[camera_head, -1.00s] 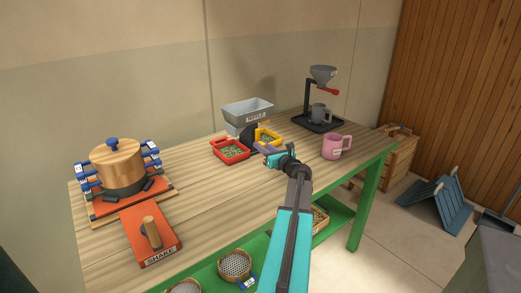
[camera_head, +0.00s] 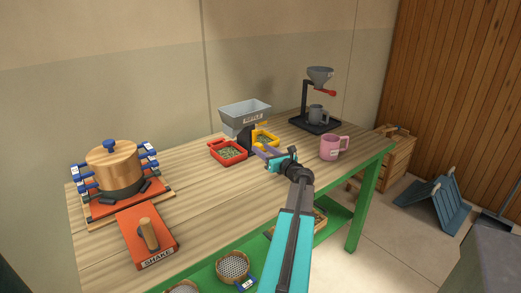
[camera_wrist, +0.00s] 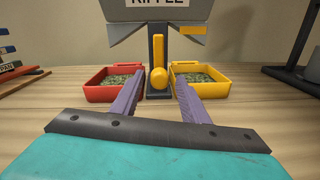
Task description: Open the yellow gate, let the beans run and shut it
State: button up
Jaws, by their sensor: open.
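The grey riffle hopper (camera_head: 246,112) stands at the back of the table, marked RIFFLE, with grey chutes (camera_wrist: 129,40) below. In the wrist view a yellow upright piece with a round knob (camera_wrist: 158,78) sits in front of its grey post. A short flat yellow bar (camera_wrist: 192,30) is above right; I cannot tell which is the gate. My gripper (camera_wrist: 160,92) is open, its purple fingers on either side of the knobbed piece, apparently not touching it. In the head view my gripper (camera_head: 262,151) is in front of the riffle. A red tray (camera_wrist: 92,94) and a yellow tray (camera_wrist: 224,90) hold greenish beans.
A pink mug (camera_head: 331,148) stands right of my gripper. A dark stand with a grey funnel (camera_head: 320,74) and grey mug (camera_head: 316,113) is behind it. A copper pot (camera_head: 113,166) and an orange SHAKE board (camera_head: 158,247) are at left. The table middle is clear.

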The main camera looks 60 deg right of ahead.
jog(key=b+v, duration=0.1)
jog(key=v, duration=1)
jog(key=shift+s+a, duration=0.1)
jog(key=shift+s, duration=0.1)
